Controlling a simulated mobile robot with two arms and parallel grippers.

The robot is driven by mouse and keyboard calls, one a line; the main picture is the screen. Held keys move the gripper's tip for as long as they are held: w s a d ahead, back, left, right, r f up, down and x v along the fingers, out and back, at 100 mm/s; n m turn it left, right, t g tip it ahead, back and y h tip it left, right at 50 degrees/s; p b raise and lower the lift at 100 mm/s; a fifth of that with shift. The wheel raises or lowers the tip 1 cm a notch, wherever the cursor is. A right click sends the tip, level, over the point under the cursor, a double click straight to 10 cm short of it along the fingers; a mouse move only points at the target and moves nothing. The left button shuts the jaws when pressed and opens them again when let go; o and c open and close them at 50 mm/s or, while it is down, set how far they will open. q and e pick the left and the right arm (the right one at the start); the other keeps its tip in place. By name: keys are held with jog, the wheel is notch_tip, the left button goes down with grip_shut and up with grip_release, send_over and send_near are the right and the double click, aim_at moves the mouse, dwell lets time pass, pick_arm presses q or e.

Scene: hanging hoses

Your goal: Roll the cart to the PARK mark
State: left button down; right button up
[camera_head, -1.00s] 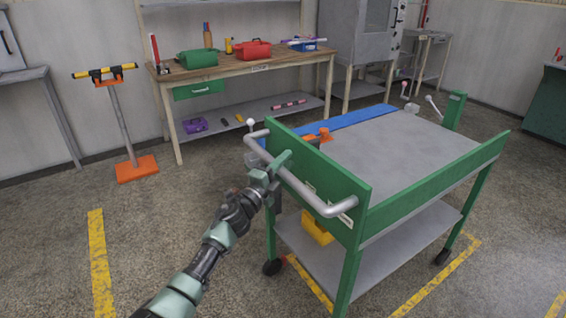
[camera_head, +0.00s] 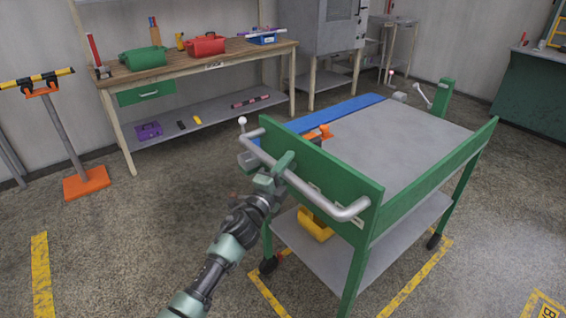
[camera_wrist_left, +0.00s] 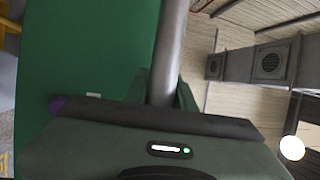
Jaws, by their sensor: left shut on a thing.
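The cart (camera_head: 400,136) has a grey top, green side panels, green legs and a lower grey shelf. It stands upright in the middle of the head view. In the left wrist view the handle bar (camera_wrist_left: 169,50) runs up between the jaws, beside the green end panel (camera_wrist_left: 85,50). Yellow floor lines (camera_head: 418,276) pass under and around the cart. A yellow-framed mark with partly cut-off letters (camera_head: 546,306) shows at the bottom right; I cannot read PARK anywhere. My right gripper is out of view.
A workbench (camera_head: 205,62) with green and red boxes stands behind the cart. An orange-based stand (camera_head: 86,182) is at the left. A green cabinet (camera_head: 535,95) stands at the far right. Open floor lies left of the cart and at its right.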

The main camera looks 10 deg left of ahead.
pick_arm(q)
jog(key=shift+w+d+f, duration=0.15)
jog(key=shift+w+d, duration=0.05)
jog(key=shift+d, duration=0.1)
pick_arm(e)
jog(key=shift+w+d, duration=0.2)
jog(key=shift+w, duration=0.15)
pick_arm(q)
jog(key=c, duration=1.2)
grip_release()
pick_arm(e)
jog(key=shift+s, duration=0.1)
pick_arm(q)
jog(key=shift+o, duration=0.2)
jog(key=v, duration=0.7)
jog(key=shift+s, duration=0.35)
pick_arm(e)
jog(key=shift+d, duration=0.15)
pick_arm(q)
jog(key=shift+a, duration=0.1)
